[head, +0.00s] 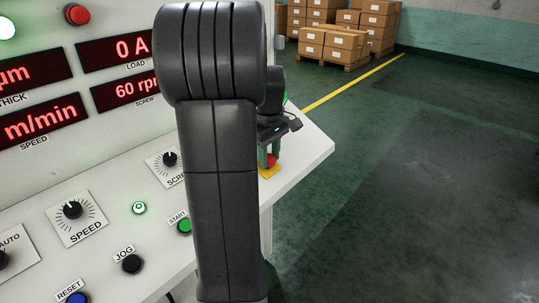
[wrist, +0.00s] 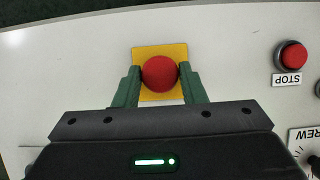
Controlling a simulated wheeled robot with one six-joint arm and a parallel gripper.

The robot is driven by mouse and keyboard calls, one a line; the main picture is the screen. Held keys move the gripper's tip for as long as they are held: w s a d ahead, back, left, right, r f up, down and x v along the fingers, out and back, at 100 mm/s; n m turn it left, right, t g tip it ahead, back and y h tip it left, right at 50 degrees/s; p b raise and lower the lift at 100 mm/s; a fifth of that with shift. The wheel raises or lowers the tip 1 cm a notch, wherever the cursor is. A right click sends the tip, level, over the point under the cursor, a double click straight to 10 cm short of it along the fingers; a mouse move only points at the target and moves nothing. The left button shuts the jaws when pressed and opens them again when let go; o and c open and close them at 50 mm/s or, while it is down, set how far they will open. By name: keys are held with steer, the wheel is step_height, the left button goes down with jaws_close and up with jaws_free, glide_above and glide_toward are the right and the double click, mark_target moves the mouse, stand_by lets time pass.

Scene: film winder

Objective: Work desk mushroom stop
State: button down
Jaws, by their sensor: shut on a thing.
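The red mushroom stop button (wrist: 159,73) sits on a yellow square plate (wrist: 174,52) on the white desk. It also shows in the head view (head: 271,160), at the desk's right end, partly hidden by my arm. My gripper (wrist: 159,78) has its green fingers on the left and right sides of the red head, shut on it. In the head view my gripper (head: 270,152) reaches down over the button from behind my arm. Whether the button is pressed in cannot be told.
A smaller red STOP button (wrist: 292,55) is to the right in the wrist view. The desk (head: 310,148) carries a green START button (head: 185,226), a SPEED knob (head: 72,210), a black JOG button (head: 132,263) and a blue RESET button (head: 77,298). Open floor lies to the right.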

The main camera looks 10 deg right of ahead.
mark_target(272, 160)
steer(key=shift+s+d+r+p, duration=0.15)
steer(key=shift+s+r+p, duration=0.05)
steer(key=shift+r+p, duration=0.3)
steer(key=shift+s+d+r+p, duration=0.1)
steer(key=shift+s+r+p, duration=0.05)
steer(key=shift+r+p, duration=0.35)
steer(key=shift+w+f, duration=0.1)
steer(key=c, duration=1.2)
jaws_free()
steer(key=shift+o, duration=1.4)
step_height(272, 160, up, 14)
steer(key=shift+f, duration=0.1)
